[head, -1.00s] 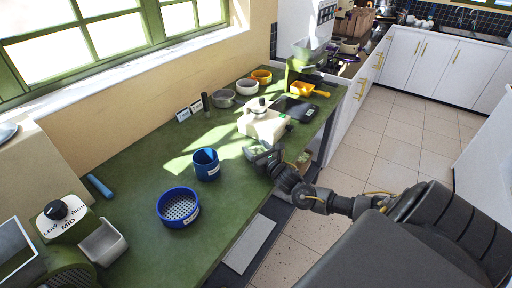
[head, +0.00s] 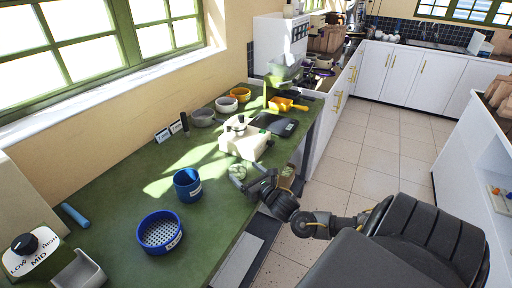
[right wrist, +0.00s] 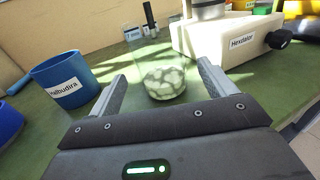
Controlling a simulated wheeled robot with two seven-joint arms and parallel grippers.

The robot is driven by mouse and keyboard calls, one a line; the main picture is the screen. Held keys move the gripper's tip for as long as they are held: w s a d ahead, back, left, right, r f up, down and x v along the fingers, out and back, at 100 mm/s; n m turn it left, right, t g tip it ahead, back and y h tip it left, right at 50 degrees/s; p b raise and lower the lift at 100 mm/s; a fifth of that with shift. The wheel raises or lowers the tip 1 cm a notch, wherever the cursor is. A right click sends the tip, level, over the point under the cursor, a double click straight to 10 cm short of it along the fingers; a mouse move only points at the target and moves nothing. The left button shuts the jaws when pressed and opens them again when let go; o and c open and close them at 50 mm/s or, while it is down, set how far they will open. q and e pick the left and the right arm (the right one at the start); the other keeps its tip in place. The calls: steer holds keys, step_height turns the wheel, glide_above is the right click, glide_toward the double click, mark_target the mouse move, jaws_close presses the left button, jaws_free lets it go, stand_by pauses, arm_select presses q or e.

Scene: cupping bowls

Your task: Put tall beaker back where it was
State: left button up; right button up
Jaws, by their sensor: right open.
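A clear glass beaker (right wrist: 163,82) with pale chunky contents stands upright on the green counter. In the right wrist view it shows between and just beyond the two fingers of my right gripper (right wrist: 160,90), which is open. I cannot see finger contact with the glass. In the head view my right gripper (head: 250,180) is low at the counter's right edge, in front of the white device, and the beaker (head: 238,170) is faint beside its fingers. My left gripper is not in view.
A white labelled device (head: 240,142) stands just behind the beaker. A blue cup (head: 187,185) and a blue perforated bowl (head: 160,231) are to the left. A dark scale (head: 275,124), yellow scoop (head: 287,104) and small bowls are farther back. Counter between cup and device is clear.

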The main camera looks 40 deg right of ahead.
steer(key=s, duration=0.6)
steer(key=shift+s+a+b, duration=0.2)
steer(key=shift+a+b, duration=0.1)
steer(key=shift+b, duration=0.05)
